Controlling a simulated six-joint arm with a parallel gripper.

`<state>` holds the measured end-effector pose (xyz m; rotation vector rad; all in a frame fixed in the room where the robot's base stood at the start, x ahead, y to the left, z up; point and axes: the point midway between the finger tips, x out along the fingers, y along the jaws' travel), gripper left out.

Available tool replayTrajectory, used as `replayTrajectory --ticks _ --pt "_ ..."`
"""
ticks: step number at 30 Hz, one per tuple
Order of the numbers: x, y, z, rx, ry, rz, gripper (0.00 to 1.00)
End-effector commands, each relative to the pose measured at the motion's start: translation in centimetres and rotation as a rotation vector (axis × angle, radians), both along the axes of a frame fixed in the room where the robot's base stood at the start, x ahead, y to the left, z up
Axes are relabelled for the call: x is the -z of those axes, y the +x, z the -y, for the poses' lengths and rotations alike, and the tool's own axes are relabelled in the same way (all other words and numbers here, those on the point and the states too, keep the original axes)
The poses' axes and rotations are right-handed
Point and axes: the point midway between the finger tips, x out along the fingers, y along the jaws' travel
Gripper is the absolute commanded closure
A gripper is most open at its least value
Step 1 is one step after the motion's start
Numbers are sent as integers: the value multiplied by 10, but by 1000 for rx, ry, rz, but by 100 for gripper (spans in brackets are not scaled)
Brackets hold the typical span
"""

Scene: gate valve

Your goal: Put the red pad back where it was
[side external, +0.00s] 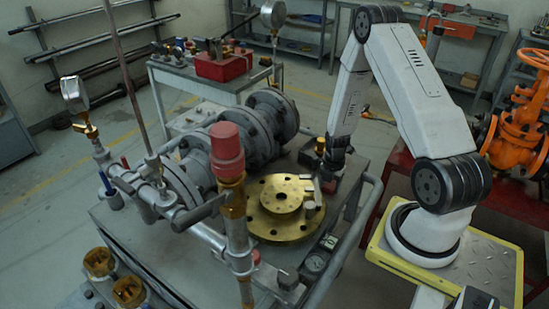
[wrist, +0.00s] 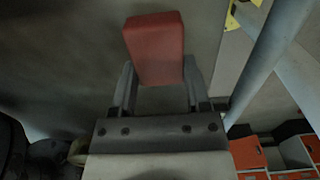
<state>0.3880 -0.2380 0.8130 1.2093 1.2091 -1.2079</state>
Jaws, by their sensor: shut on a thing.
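The red pad (wrist: 155,48) is a plain block in the wrist view. It sits between the two fingers of my gripper (wrist: 157,78), which is shut on it, and its far end sticks out beyond the fingertips. In the side view my gripper (side external: 313,192) is low over the cart, beside the brass flange (side external: 283,225). I cannot make out the pad in the side view, nor tell whether it touches anything.
A red-capped brass post (side external: 227,152) stands in front of the flange. A grey flanged valve body (side external: 250,130) lies behind it. A cart rail (side external: 372,205) runs along the right. An orange valve (side external: 516,125) stands farther right. Wrist view shows orange boxes (wrist: 248,153) lower right.

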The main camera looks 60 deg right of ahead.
Motion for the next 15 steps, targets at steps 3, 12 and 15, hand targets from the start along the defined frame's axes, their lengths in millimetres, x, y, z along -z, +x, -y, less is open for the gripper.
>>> replayTrajectory --ticks 3,12,15 --pt "0 0 0 0 0 0 95" --pt "3 0 0 0 0 0 11" --pt "3 0 0 0 0 0 5"
